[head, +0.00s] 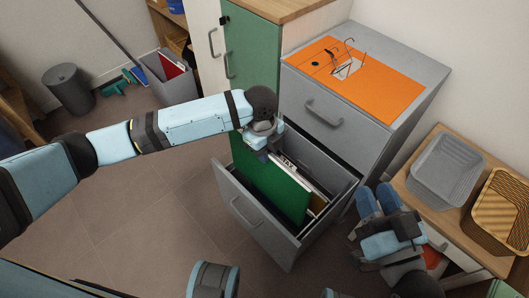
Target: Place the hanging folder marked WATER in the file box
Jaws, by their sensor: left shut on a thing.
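A green hanging folder (272,188) stands in the open grey drawer (245,208), its upper part rising above the drawer's side. My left gripper (268,146) is shut on this green folder at its top edge. I cannot read WATER on it; a white tab behind it seems to read TAX. A grey open box (170,78) with a red folder (170,66) in it stands on the floor at the back left and looks like the file box. My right gripper (388,212) is at the lower right beside the wooden-topped table, its jaw state unclear.
A green cabinet (252,58) stands behind. A grey tray (447,168) and a wicker basket (500,205) are at right. A dark bin (68,90) stands at left. The floor between is clear.

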